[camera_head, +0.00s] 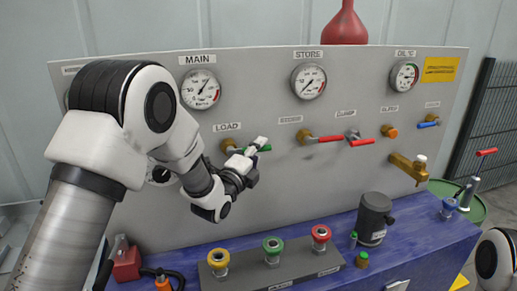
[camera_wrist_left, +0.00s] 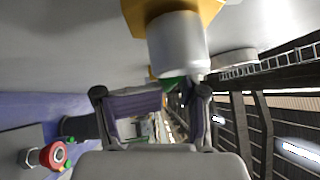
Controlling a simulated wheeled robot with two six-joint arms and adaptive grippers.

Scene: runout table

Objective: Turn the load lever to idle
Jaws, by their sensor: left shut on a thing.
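The load lever (camera_head: 266,148) has a green handle on a brass valve under the LOAD label (camera_head: 227,127), on the grey panel's left half. In the head view the handle points right, roughly level. My left gripper (camera_head: 252,153) is at the handle and shut on it, hiding much of it. In the left wrist view the gripper fingers (camera_wrist_left: 153,100) are in front of the brass valve body and its pale stem (camera_wrist_left: 178,42). A bit of green handle (camera_wrist_left: 172,82) shows between the fingertips. My right gripper is out of view.
To the right on the panel are red-handled valves (camera_head: 325,139) and a brass tap (camera_head: 408,168). Gauges (camera_head: 201,88) line the top. Below, on the blue bench (camera_head: 420,240), stand a box of coloured knobs (camera_head: 272,246) and a dark grey canister (camera_head: 373,218).

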